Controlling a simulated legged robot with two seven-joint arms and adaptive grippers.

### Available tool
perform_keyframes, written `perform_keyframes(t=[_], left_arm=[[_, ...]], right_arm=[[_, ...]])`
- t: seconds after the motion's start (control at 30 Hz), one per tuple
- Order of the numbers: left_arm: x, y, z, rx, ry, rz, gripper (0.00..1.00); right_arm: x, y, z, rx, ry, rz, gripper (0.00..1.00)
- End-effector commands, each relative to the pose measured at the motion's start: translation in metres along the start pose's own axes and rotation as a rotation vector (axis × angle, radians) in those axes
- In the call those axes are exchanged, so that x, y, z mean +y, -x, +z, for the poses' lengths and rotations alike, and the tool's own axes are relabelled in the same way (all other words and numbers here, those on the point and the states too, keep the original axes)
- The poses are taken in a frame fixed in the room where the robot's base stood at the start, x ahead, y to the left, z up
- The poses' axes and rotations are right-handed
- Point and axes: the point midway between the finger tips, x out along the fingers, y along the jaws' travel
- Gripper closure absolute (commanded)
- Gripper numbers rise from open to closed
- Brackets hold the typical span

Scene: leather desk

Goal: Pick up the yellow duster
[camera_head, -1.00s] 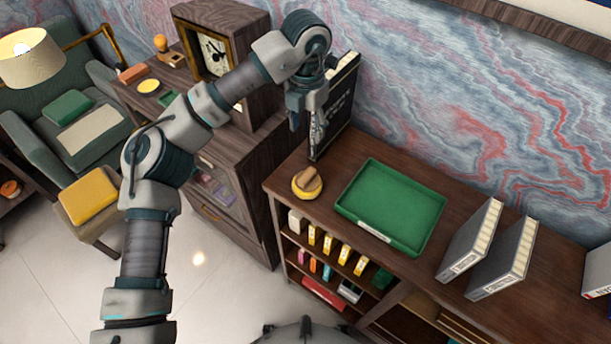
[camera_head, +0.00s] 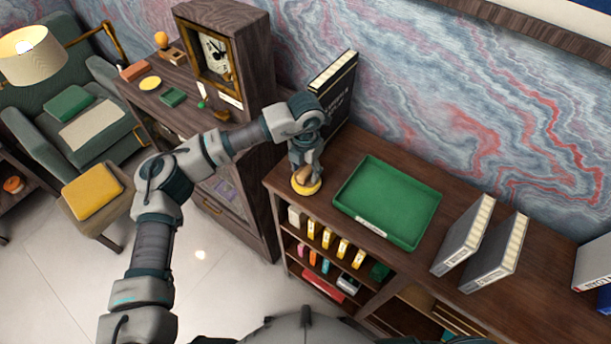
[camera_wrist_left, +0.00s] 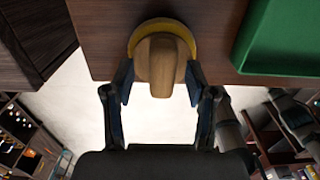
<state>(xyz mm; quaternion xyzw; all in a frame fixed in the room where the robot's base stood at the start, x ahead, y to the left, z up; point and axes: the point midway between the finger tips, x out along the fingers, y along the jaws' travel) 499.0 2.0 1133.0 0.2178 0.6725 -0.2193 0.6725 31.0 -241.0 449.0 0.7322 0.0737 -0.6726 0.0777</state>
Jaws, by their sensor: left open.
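The yellow duster (camera_head: 306,187) is a round yellow pad with a wooden handle. It sits on the dark wooden desk (camera_head: 340,168) near its left front edge. My left gripper (camera_head: 305,172) is lowered over it from above. In the left wrist view, the duster's wooden handle (camera_wrist_left: 160,65) lies between the two open fingers (camera_wrist_left: 158,85), and the yellow rim (camera_wrist_left: 162,24) shows behind it. In that view a finger is on each side of the handle; I cannot tell whether they touch it. My right gripper is not in view.
A green tray (camera_head: 388,200) lies right of the duster. A black book (camera_head: 335,92) stands behind, near the wall. Grey binders (camera_head: 480,250) stand farther right. A wooden cabinet with a clock (camera_head: 214,50) is at the left. Shelves below the desk hold small boxes.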

Motion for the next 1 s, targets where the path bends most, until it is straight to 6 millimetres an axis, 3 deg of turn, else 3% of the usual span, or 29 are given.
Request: perform_keyframes(t=[0.3, 0.37, 0.53, 1.0], left_arm=[[0.0, -0.0096, -0.0004, 0.001, 0.0, 0.0, 0.44], [0.0, -0.0096, -0.0003, 0.001, 0.0, 0.0, 0.56], [0.0002, -0.0101, -0.0003, 0.002, 0.0, 0.0, 0.99], [0.0013, -0.006, -0.0003, 0.004, 0.001, 0.001, 1.0]], right_arm=[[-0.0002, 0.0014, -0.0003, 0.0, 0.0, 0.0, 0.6], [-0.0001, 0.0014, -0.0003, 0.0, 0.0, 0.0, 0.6], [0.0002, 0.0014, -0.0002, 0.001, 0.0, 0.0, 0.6], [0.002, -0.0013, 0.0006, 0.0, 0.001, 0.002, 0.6]])
